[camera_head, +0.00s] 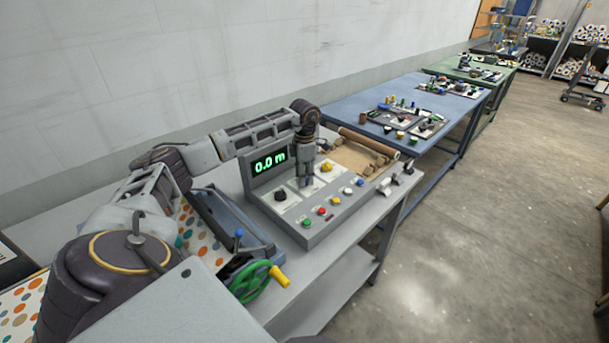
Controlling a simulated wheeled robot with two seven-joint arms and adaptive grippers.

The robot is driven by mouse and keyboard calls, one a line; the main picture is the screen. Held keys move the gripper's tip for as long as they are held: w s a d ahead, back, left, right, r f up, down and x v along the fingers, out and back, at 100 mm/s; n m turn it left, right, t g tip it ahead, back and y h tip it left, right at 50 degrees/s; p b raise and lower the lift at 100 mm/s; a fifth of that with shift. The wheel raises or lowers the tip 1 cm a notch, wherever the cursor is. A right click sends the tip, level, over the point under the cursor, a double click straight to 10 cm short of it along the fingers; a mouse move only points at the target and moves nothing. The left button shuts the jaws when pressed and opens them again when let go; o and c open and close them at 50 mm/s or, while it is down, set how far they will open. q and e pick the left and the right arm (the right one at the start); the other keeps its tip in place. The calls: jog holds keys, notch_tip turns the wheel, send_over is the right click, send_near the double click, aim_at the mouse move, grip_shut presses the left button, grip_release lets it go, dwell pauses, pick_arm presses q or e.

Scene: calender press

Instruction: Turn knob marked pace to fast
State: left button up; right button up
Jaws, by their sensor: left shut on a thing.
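The grey control panel (322,229) stands on the near grey bench, with a green "0.0 m" display (270,162) at its back. A black knob (280,195) sits on a white plate at the left, and a yellow knob (326,167) sits on another plate at the right. My left gripper (304,184) points down over the middle plate between them. It is shut on a knob that its fingers almost wholly hide. The plate markings are too small to read, so I cannot tell which knob is pace. My right gripper is not in view.
Several coloured buttons (321,211) line the panel's front. A green handwheel (250,281) with a yellow handle is at the near left. A cardboard tray with a roll (369,142) lies behind the panel. A blue table (351,111) stands beyond; open floor is at right.

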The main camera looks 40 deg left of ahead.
pick_arm(q)
jog(key=o, duration=0.8)
jog(key=shift+o, duration=1.1)
notch_tip(320, 180, up, 12)
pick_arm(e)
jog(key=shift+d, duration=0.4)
pick_arm(q)
jog(key=shift+r, duration=0.1)
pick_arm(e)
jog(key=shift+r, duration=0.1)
